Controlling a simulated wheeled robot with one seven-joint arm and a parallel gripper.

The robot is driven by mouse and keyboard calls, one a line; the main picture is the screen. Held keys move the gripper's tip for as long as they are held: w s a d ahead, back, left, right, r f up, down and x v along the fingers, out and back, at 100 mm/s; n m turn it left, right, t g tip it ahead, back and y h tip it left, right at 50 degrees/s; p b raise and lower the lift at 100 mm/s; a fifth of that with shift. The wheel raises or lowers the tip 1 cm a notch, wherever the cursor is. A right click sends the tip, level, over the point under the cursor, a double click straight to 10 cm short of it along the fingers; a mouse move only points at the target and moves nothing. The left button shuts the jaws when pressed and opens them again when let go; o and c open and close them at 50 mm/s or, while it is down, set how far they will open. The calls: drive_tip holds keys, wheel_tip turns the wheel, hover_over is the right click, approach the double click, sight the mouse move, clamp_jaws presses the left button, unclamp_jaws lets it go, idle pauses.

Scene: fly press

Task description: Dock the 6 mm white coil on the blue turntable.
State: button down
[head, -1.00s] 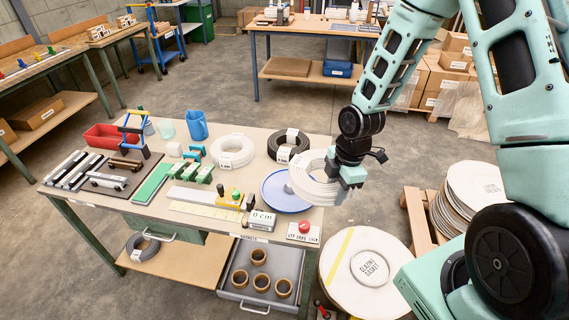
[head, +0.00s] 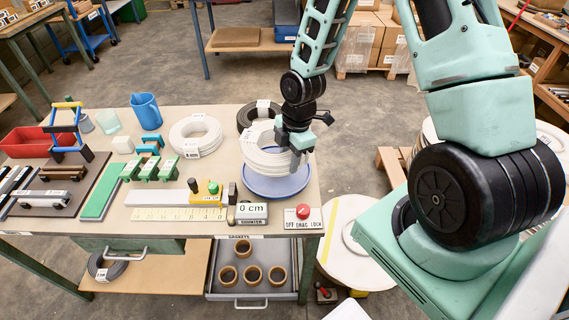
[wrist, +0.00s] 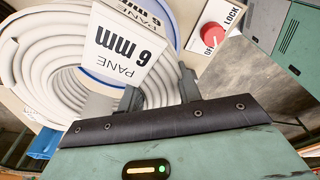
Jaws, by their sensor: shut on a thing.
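A white coil (head: 262,150) is held by my gripper (head: 299,152) over the blue turntable (head: 285,190) at the right end of the bench. In the wrist view the coil (wrist: 50,75) carries a tag (wrist: 125,45) reading "PANE 6 mm", and the fingers (wrist: 160,90) close on it beside the tag. The coil looks roughly level and covers the back left of the turntable. Whether its underside touches the disc I cannot tell. The turntable's front and right rim are bare.
Another white coil (head: 196,137) and a black coil (head: 247,116) lie behind and left. A counter reading "0 cm" (head: 251,213) and a red knob (head: 303,211) marked OFF, DRAG, LOCK stand in front. Green clamp blocks (head: 150,168) and a yellow rule (head: 178,214) lie left.

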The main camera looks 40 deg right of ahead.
sight(287, 186)
drive_tip(key=shift+w+f+b, duration=0.1)
drive_tip(key=shift+f+b, duration=2.6)
drive_tip(key=shift+f, duration=0.4)
drive_tip(key=shift+p, duration=0.35)
drive_tip(key=shift+f+b, duration=0.4)
drive_tip(key=shift+f, duration=0.15)
drive_tip(key=c, duration=1.3)
unclamp_jaws()
drive_tip(key=shift+o, duration=0.2)
drive_tip(key=r+p, duration=0.3)
drive_tip(key=d+r+p, duration=0.1)
drive_tip(key=r+p, duration=0.6)
drive_tip(key=r, duration=0.1)
drive_tip(key=shift+d+p, duration=0.3)
drive_tip(key=shift+d, duration=0.05)
